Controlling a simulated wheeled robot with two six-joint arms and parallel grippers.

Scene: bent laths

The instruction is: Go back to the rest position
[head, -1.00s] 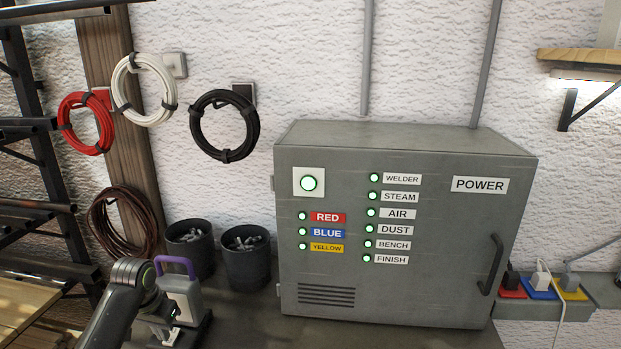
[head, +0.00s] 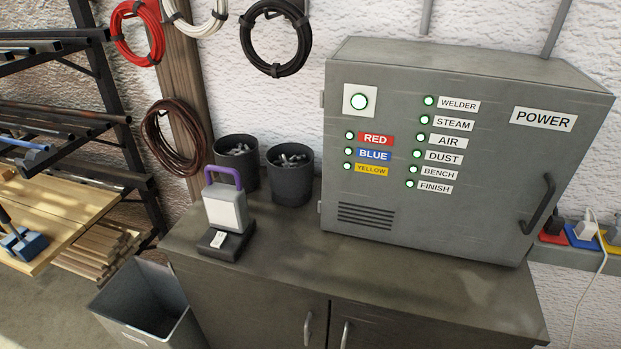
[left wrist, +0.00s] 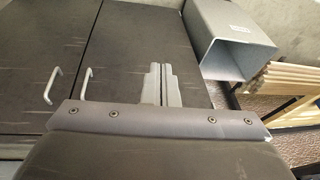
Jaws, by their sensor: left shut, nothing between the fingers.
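My left gripper (left wrist: 161,84) shows in the left wrist view with its two grey fingers close together and nothing between them. It is in front of the dark cabinet doors (left wrist: 118,40), apart from them as far as I can tell. Neither of my grippers shows in the head view now. The grey power box (head: 440,215) stands on the cabinet top with its round lamps lit green.
A lamp with a purple handle (head: 227,208) stands on a black base at the cabinet's left end. Two dark cups (head: 290,185) stand behind it. An open grey bin (head: 150,310) is on the floor left of the cabinet. A rack of bars (head: 60,120) stands further left.

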